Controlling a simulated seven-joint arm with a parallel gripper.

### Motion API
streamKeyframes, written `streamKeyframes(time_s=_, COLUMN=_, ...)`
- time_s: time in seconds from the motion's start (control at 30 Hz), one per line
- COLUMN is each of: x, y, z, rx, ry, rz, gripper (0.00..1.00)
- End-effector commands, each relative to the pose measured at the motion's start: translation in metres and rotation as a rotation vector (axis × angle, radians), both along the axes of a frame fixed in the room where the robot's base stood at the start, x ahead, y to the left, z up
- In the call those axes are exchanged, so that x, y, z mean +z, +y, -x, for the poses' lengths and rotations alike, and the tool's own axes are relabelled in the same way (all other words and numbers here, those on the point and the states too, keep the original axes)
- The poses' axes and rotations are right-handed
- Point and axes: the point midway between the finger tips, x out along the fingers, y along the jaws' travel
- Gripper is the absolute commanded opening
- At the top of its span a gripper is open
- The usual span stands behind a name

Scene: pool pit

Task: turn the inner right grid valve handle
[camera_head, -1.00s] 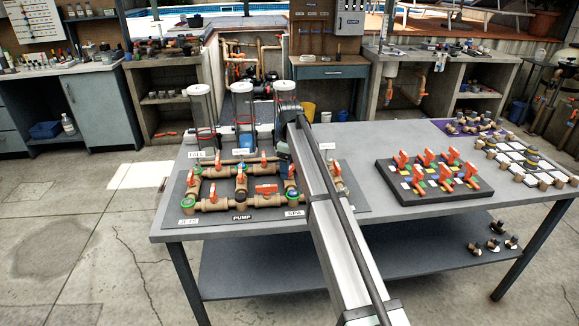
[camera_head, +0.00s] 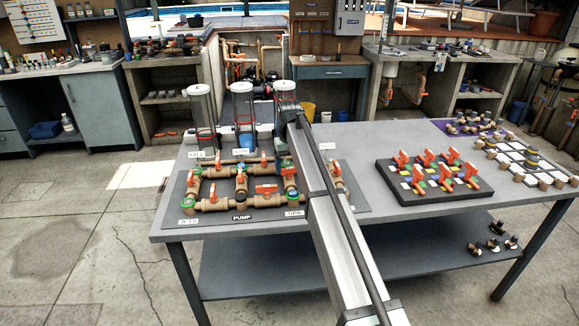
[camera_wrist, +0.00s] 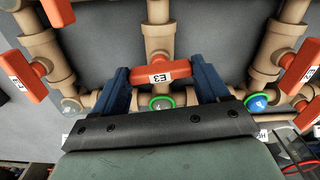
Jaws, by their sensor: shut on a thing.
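In the wrist view, an orange bar handle labelled E3 (camera_wrist: 178,68) sits across a tan pipe. My gripper (camera_wrist: 160,75) is shut on it, one blue finger at each end. A green-ringed cap (camera_wrist: 162,102) lies just beyond the handle, partly covered by my gripper's dark bar. In the head view, the handle at the right column of the pipe grid (camera_head: 289,171) shows beside my arm. Most of my gripper is hidden there. The pipe grid (camera_head: 225,203) lies on a dark board with PUMP and SPA labels.
Neighbouring orange handles stand close by, left (camera_wrist: 22,75) and right (camera_wrist: 298,68) in the wrist view. Clear upright tubes (camera_head: 242,105) stand behind the grid. A black board of orange-handled valves (camera_head: 435,185) lies to the right. The table (camera_head: 360,145) is bare between the boards.

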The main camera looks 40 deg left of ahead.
Motion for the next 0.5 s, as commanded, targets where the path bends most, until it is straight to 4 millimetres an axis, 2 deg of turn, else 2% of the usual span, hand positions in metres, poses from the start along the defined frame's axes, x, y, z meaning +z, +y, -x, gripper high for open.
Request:
streamKeyframes(time_s=0.2, x=0.0002, y=0.0001, z=-0.0001, rx=-0.103, ry=0.000, rz=0.000, gripper=0.44)
streamKeyframes(time_s=0.5, x=0.0002, y=0.0001, z=-0.0001, rx=-0.158, ry=0.000, rz=0.000, gripper=0.44)
